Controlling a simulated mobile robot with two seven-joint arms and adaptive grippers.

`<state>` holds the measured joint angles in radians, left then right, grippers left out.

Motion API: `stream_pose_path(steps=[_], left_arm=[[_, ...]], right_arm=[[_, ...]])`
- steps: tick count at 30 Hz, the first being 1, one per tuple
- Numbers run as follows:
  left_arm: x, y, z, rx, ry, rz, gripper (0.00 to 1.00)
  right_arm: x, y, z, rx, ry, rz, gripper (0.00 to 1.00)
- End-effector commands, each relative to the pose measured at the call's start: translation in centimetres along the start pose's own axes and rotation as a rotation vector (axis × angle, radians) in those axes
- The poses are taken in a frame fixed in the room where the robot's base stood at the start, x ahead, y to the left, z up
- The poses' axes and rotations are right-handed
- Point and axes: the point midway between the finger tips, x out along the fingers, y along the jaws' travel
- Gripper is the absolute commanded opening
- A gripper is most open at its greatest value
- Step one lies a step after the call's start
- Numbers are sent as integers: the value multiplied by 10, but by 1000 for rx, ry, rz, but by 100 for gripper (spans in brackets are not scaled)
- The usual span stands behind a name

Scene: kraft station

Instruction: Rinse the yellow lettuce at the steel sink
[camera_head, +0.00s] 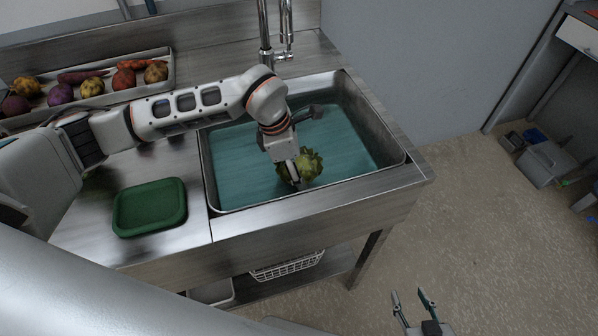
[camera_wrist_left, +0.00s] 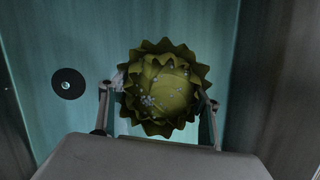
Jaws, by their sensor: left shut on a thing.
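The yellow-green lettuce (camera_head: 311,164) is in the steel sink (camera_head: 384,117), toward its front middle. My left gripper (camera_head: 291,172) reaches down into the sink and is shut on the lettuce. In the left wrist view the lettuce (camera_wrist_left: 166,88) sits between the two fingers, with small pale specks or drops on its leaves. Bluish water appears to cover the sink floor; its depth is hard to tell. The faucet (camera_head: 264,30) stands behind the sink. My right gripper (camera_head: 416,303) is open and empty, low in front of the counter, away from the sink.
A tray (camera_head: 121,97) of several vegetables stands at the back left of the counter. A green square board or lid (camera_head: 150,207) lies left of the sink. A dark drain (camera_wrist_left: 68,84) shows beside the lettuce. A white basket (camera_head: 287,268) sits on the lower shelf.

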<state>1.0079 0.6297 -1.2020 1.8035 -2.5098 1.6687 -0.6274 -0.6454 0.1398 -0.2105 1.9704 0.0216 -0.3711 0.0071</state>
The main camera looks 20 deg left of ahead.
Motion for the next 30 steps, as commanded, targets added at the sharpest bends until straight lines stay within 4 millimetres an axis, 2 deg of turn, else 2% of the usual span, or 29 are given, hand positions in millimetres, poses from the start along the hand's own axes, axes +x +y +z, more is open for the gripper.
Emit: stream_pose_path(steps=[8, 15, 30], left_arm=[[-3, 0, 1, 0, 1, 1, 37], [-22, 0, 6, 0, 0, 2, 37], [-56, 0, 15, 0, 1, 1, 37]], right_arm=[[-1, 1, -3, 0, 3, 1, 40], [-7, 3, -19, 1, 14, 3, 40], [-20, 6, -38, 1, 18, 3, 40]])
